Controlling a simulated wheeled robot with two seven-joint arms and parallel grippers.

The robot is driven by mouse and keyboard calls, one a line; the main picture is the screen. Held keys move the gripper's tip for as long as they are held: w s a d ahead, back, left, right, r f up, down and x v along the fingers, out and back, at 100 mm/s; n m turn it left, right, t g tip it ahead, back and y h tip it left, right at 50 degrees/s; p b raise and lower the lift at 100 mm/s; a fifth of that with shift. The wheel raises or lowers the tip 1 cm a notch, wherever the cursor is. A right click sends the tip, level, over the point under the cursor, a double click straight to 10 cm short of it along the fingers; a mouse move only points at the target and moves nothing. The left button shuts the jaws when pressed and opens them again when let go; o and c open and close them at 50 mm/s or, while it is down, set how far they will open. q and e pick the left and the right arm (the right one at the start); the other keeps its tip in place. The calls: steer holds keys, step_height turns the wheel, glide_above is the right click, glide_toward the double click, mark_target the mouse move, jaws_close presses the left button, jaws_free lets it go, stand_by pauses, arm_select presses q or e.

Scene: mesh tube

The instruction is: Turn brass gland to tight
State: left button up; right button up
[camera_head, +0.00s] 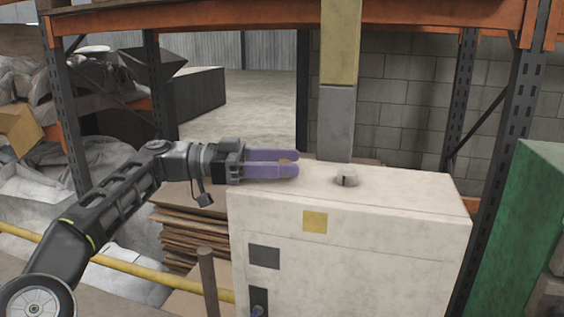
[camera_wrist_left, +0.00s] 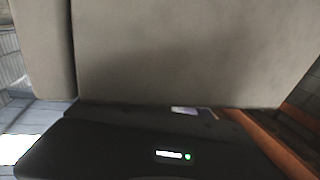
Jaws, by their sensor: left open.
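A small brass-coloured piece (camera_head: 285,162), likely the brass gland, shows between the purple fingers of my left gripper (camera_head: 286,163), over the left part of the cabinet top. Most of it is hidden by the fingers. The gripper is open, with one finger on the far side and one on the near side of it; I cannot tell whether they touch it. The left wrist view shows no gland or fingertips that I can make out. My right gripper is in neither view.
A pale cabinet (camera_head: 350,240) stands under the gripper. A round grey-white fitting (camera_head: 347,177) sits on its top, right of the fingers. A grey and yellow post (camera_head: 337,120) rises behind it. Stacked cardboard (camera_head: 190,235) lies left, a green box (camera_head: 520,230) right.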

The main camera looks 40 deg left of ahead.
arm_select(q)
steer(key=shift+a, duration=0.1)
steer(key=shift+s+a, duration=0.2)
steer(key=shift+v, duration=1.1)
steer(key=v, duration=0.1)
steer(key=p+v, duration=0.1)
steer(key=v, duration=0.1)
steer(key=shift+s+r, duration=0.1)
steer(key=shift+r, duration=0.2)
steer(key=shift+s+a+f+p, duration=0.2)
steer(key=shift+s+a+p, duration=0.2)
steer(key=shift+a+p, duration=0.4)
steer(key=shift+f, duration=0.1)
